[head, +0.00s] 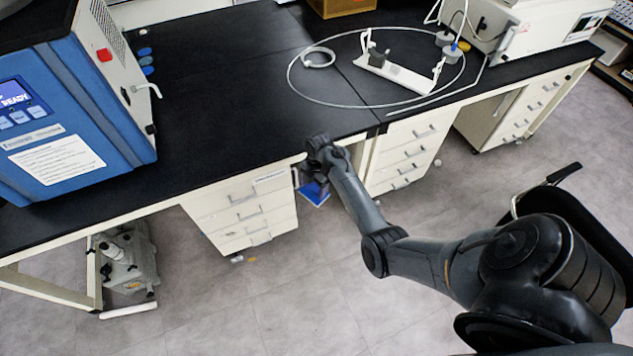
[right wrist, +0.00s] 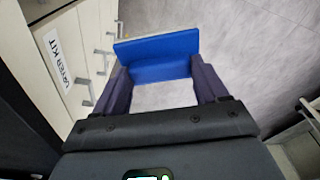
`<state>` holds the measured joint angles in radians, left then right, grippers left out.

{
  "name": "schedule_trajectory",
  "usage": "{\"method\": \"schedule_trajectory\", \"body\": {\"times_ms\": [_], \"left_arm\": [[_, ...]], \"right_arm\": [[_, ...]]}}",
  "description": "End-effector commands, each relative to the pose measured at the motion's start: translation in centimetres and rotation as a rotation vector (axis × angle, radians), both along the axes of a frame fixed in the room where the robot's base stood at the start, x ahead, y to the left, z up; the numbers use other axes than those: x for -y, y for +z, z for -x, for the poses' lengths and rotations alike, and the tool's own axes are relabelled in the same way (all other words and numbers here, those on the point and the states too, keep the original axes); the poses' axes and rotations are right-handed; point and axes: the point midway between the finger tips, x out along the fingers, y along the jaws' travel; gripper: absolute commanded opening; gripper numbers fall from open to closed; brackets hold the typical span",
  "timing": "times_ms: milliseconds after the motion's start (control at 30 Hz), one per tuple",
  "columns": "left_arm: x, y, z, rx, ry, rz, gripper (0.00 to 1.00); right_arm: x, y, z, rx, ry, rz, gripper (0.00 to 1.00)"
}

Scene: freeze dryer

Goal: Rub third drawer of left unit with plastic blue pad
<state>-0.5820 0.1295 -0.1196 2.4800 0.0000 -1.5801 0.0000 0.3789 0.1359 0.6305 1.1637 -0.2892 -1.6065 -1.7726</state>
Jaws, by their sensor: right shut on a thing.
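The left drawer unit (head: 217,222) stands under the bench, its white drawers stacked with grey handles; its third drawer (head: 247,228) is low in the stack and looks closed. My right gripper (head: 314,178) is beside the unit's right end, just below the bench edge. It is shut on the blue plastic pad (head: 314,194). In the right wrist view the pad (right wrist: 158,46) spans between the two dark fingers, and the drawer fronts and handles (right wrist: 101,61) are to its left. The pad appears apart from the drawers. My left gripper is out of view.
The black bench top (head: 230,110) overhangs the drawers. A blue freeze dryer (head: 75,130) stands on it at left. A second drawer unit (head: 410,150) is right of the gripper, and a pump (head: 128,255) is under the bench.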

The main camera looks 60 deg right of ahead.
Motion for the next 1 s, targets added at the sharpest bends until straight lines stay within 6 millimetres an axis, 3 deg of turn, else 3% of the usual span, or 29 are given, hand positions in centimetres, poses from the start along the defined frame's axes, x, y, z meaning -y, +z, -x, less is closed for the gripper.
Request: {"method": "schedule_trajectory", "body": {"times_ms": [267, 533, 1000], "left_arm": [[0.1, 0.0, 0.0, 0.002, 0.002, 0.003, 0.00], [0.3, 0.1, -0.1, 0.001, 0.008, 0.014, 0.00], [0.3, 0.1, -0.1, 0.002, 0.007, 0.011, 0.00]], "right_arm": [[-0.6, -1.3, -2.6, -0.001, -0.238, 0.001, 0.48], [-2.7, -2.6, -5.7, -0.001, -0.550, 0.002, 0.48], [-10.2, -3.5, -9.7, 0.002, -1.157, 0.001, 0.48]]}}
